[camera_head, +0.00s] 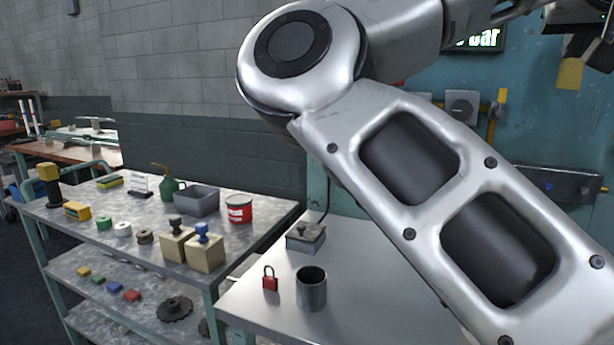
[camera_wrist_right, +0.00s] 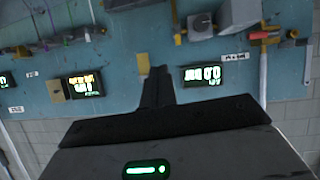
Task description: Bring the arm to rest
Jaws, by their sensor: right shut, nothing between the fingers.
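My right arm (camera_head: 400,165) is raised and bent, and its large silver links cover the right half of the head view. My right gripper (camera_wrist_right: 157,86) shows in the right wrist view, its dark fingers together and empty. It points at a blue-green panel (camera_wrist_right: 125,60) with lit displays and pipes, with no contact visible. In the head view, a dark part of the arm's far end shows at the top right corner, too cut off to read. My left gripper is in neither view.
Below the arm, a metal table (camera_head: 255,300) holds a red padlock (camera_head: 270,278), a grey cup (camera_head: 311,290) and a small grey box (camera_head: 306,237). A shelf cart (camera_head: 100,240) at left carries a green oil can (camera_head: 172,186), a red tin (camera_head: 239,209) and stamps on wooden blocks.

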